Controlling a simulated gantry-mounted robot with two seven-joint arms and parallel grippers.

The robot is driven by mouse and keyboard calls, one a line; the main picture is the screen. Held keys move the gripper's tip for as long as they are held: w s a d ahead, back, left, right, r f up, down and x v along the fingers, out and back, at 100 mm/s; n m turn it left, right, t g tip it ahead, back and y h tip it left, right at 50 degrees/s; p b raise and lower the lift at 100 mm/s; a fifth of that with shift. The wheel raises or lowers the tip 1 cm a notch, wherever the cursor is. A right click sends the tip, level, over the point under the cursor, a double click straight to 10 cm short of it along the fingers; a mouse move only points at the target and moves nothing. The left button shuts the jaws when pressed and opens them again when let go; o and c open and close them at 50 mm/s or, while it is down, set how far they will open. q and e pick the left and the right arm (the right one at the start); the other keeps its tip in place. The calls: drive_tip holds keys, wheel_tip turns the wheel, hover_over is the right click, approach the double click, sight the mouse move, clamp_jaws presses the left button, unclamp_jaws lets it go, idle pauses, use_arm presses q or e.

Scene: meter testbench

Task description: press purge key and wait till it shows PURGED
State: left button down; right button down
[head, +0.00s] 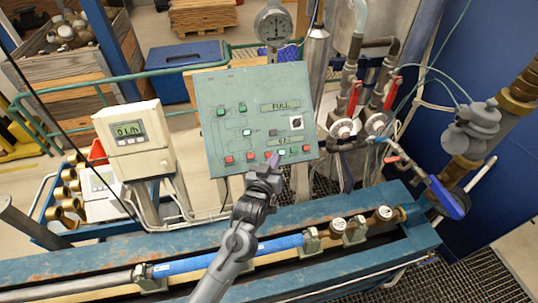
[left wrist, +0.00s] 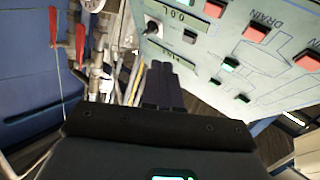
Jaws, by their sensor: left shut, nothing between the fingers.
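The green control panel (head: 235,105) stands tilted at the centre, with a lower row of red and green keys. A green-lit key (head: 282,153) is just right of my left gripper. The upper display (head: 280,106) reads FULL. A lower display (head: 284,141) is hard to read. My left gripper (head: 272,162) is shut and empty, its tips at the panel's lower row; I cannot tell whether they touch. In the left wrist view, the shut fingers (left wrist: 163,80) overlap the panel (left wrist: 275,85), which appears inverted with a DRAIN label. No purge label is legible. My right gripper is out of view.
A selector knob (head: 296,122) is on the panel's right. A white meter box (head: 133,140) stands left. Pipes with red-handled valves (head: 353,98) stand right. A blue bench frame (head: 100,257) carrying a blue pipe (head: 195,262) runs below my left arm.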

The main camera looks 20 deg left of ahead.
sight(269, 154)
use_arm(q)
drive_tip(key=shift+f, duration=0.1)
drive_tip(key=w+a+f+b, duration=0.3)
drive_tip(key=w+f+b, duration=0.2)
drive_tip(key=b, duration=0.2)
drive_tip(key=shift+w+a+f, duration=0.2)
drive_tip(key=shift+a+f, duration=0.15)
idle(0.9)
idle(0.8)
drive_tip(key=shift+w+a+f+b, duration=0.1)
drive_tip(key=shift+f+b, duration=0.05)
drive_tip(key=shift+b, duration=0.15)
idle(0.4)
drive_tip(key=shift+w+a+f, duration=0.1)
drive_tip(key=shift+w+f, duration=0.05)
